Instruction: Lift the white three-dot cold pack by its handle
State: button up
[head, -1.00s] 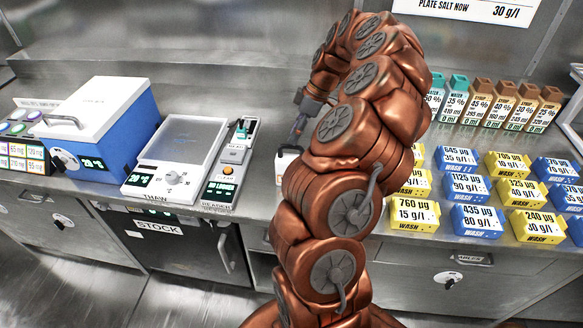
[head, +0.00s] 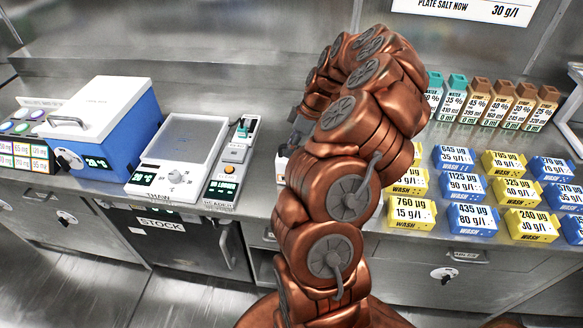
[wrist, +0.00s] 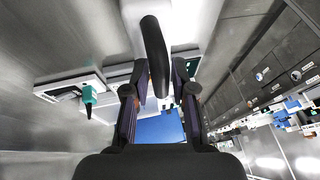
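A white pack with a dark handle shows in the wrist view, its white body (wrist: 186,22) at the top and its black handle (wrist: 155,55) coming down towards me. In the head view only a small white part of the pack (head: 281,168) shows on the bench, left of my arm, which hides the rest. I cannot see any dots on it. My gripper (wrist: 160,80) is open, with one finger on each side of the handle and gaps beside it. In the head view my gripper (head: 297,135) is partly hidden, just above the pack.
Left of the pack stand a reader device (head: 232,160), a thaw plate (head: 180,150) and a blue-and-white cold box (head: 110,125). Yellow and blue wash blocks (head: 465,187) lie to the right of my arm, with tall bottles (head: 500,105) behind.

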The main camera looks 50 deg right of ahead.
grip_shut()
jog(key=shift+r, duration=0.15)
dwell(0.5)
